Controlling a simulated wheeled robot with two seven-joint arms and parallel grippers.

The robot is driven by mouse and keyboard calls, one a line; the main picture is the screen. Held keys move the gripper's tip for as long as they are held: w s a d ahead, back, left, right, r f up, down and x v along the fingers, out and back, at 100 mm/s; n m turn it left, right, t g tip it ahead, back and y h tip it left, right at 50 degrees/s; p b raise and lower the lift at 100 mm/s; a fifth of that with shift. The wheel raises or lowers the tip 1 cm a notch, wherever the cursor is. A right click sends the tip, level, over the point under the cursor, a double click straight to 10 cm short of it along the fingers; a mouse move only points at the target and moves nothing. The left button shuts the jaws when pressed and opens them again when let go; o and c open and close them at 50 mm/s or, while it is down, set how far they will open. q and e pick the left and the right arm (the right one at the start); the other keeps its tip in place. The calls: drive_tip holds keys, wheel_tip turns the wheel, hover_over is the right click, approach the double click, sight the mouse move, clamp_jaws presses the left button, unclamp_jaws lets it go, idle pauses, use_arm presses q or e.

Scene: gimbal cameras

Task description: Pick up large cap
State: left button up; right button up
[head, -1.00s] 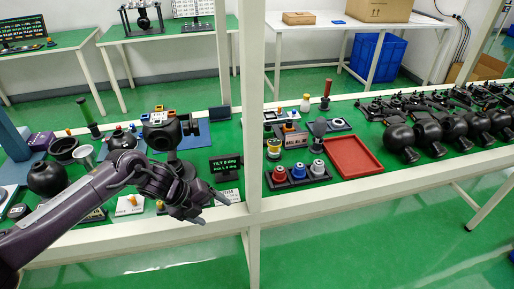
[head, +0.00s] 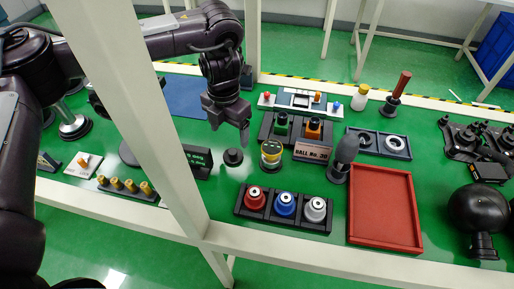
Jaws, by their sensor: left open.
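A small black round cap-like piece (head: 233,157) with a raised middle lies on the green table, and it may be the large cap. My left gripper (head: 230,132) points down just above and behind it, with its fingers apart and nothing between them. A clear gap seems to show between fingertips and cap. Three round pieces, red (head: 255,198), blue (head: 285,204) and white-grey (head: 315,209), sit in a black tray (head: 266,218) to the right. My right gripper is not in view.
A yellow-banded jar (head: 271,154) and a "HALL No. 30" sign (head: 312,152) stand right of the cap. A black display (head: 197,158) stands to its left. A white post (head: 150,110) crosses the left side. A red tray (head: 385,208) is empty.

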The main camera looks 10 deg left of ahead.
sight(233, 151)
use_arm(q)
wheel_tip(233, 151, down, 3)
drive_tip(key=shift+a+r, duration=0.1)
drive_tip(key=shift+r, duration=0.05)
drive_tip(key=shift+s+f, duration=0.1)
drive_tip(key=shift+f, duration=0.3)
drive_tip(key=f, duration=0.2)
drive_tip(key=f+p, duration=0.1)
drive_tip(key=shift+d+f, duration=0.3)
drive_tip(key=shift+f, duration=0.35)
drive_tip(key=c, duration=1.1)
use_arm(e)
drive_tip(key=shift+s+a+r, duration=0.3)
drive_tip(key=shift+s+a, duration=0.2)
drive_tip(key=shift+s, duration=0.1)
